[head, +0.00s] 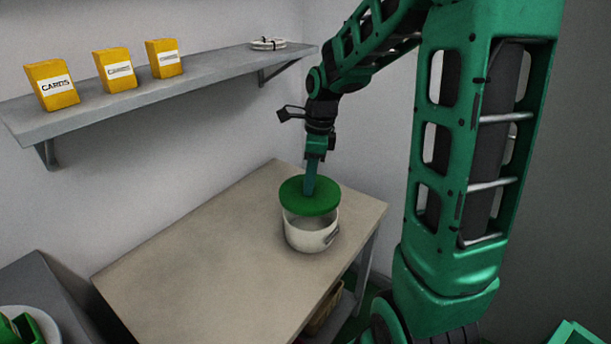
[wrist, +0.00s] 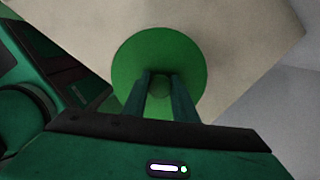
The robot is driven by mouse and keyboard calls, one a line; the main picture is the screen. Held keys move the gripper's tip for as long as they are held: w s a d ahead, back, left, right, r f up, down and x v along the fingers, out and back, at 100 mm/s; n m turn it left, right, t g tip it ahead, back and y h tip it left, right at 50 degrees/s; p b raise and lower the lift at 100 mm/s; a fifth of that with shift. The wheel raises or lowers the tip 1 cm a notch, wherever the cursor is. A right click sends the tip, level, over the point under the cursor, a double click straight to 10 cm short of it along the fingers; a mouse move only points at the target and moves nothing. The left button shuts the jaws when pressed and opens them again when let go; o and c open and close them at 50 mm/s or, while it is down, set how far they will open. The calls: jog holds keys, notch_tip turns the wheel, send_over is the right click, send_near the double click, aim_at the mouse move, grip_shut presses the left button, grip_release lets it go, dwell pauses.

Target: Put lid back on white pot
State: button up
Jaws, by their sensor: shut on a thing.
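The white pot (head: 307,238) stands upright on the table, with a metal handle on its right side. The green lid (head: 321,204) is at the top of the pot, roughly level and covering most of the opening in the head view. Some of the pot's inside seems to show below the lid's front edge, so the lid looks slightly above the rim. My gripper (head: 309,186) points down and is shut on the lid's knob. In the wrist view the round lid (wrist: 132,62) lies between and beyond the fingers (wrist: 160,88) and hides the pot.
The table top (head: 190,265) is bare to the left of the pot. A wall shelf (head: 190,84) carries several yellow card boxes (head: 114,69) and a coiled white item (head: 267,44). A white round container (head: 45,325) with green things sits at the lower left.

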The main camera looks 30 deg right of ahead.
jog(key=shift+s+d+f, duration=0.1)
jog(key=shift+d+f, duration=0.05)
jog(key=shift+f, duration=2.5)
jog(key=shift+f, duration=0.1)
dwell(0.4)
jog(key=o, duration=1.1)
jog(key=shift+o, duration=0.8)
jog(key=o, duration=0.3)
jog(key=shift+o, duration=0.2)
jog(key=shift+r, duration=3.5)
